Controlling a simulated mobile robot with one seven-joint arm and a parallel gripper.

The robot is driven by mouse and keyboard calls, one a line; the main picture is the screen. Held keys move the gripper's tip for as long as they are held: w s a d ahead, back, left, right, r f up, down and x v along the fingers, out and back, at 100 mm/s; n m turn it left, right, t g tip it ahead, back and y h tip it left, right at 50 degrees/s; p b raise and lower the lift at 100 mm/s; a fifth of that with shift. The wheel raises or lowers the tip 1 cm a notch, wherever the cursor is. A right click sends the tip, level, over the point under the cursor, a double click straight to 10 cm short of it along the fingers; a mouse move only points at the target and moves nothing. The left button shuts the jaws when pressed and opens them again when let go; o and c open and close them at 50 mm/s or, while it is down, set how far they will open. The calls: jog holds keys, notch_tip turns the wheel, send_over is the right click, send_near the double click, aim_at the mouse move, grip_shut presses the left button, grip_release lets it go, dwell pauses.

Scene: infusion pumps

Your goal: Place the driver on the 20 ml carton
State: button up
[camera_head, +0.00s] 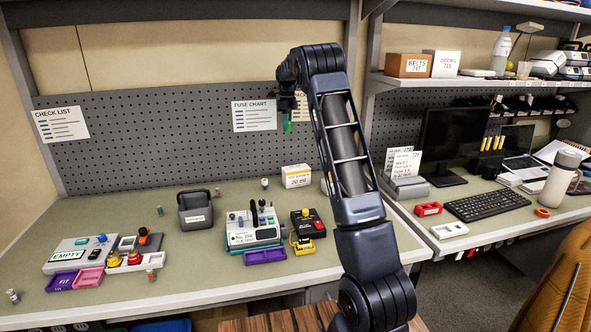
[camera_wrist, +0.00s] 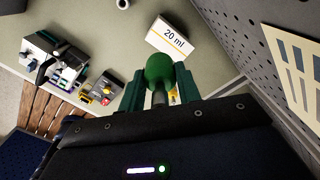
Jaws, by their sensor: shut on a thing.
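The driver (camera_wrist: 160,68) shows in the wrist view as a rounded green handle with a grey shaft. My gripper (camera_wrist: 159,88) is shut on it, with one dark green finger on each side. In the head view my gripper (camera_head: 287,118) is high in front of the pegboard, and the driver cannot be told clearly from the fingers there. The 20 ml carton (camera_head: 296,176) is a white box with a yellow band, standing at the back of the bench below my gripper. In the wrist view the carton (camera_wrist: 175,40) lies just beyond the driver, apart from it.
A purple tray (camera_head: 265,256) lies at the pump's front. The pegboard (camera_head: 190,140) rises behind. Bench around the carton's left is mostly clear.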

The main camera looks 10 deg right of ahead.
jog(key=d+r, duration=0.1)
jog(key=d, duration=0.2)
send_over(296, 168)
jog(key=shift+m, duration=0.3)
notch_tip(296, 168, down, 20)
jog(key=shift+r, duration=0.25)
jog(key=o, duration=0.9)
jog(key=shift+f, duration=0.15)
jog(key=shift+o, duration=0.4)
